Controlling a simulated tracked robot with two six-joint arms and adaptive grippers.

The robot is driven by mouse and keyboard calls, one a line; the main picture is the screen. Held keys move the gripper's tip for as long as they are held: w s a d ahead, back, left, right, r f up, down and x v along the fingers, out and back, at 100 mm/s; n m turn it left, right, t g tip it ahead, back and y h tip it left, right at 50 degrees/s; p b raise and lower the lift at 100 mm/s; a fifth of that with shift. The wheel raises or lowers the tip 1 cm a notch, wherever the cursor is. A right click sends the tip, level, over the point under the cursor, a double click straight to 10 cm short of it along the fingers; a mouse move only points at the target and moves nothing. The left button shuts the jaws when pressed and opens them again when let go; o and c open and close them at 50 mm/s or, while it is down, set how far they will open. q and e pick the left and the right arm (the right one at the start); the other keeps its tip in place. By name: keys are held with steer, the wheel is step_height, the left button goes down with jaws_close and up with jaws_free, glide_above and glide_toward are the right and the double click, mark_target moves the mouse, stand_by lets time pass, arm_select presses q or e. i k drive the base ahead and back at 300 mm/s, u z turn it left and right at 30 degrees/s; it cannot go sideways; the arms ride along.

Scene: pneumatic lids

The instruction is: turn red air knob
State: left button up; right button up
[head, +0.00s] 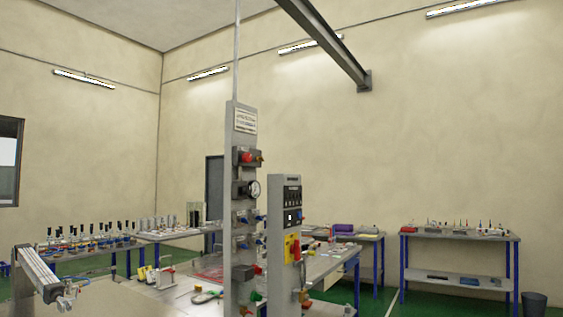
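A tall grey pneumatic column (241,130) stands near the middle of the head view. A red knob (246,157) sits on the dark block near its top, above a round gauge (254,188). A second, smaller red part (258,270) shows low on the column, and a red part (296,250) sits on a yellow plate of the grey control box beside it. I cannot tell for sure which is the air knob. My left gripper (67,298) is at the lower left, far from the column; its fingers are too small to read. My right gripper is not in view.
A long bench (110,247) with several bottles stands at the left. A workbench (330,265) is behind the control box (288,185). Another bench (460,236) with a lower shelf stands at the right, near a dark bin (534,304). Green floor shows between them.

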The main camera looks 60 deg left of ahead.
mark_target(247, 157)
steer(key=z, duration=0.1)
steer(key=i, duration=1.85)
steer(key=u, duration=2.1)
steer(key=i, duration=0.2)
steer(key=u, duration=1.6)
steer(key=i, duration=1.15)
steer(key=z, duration=0.4)
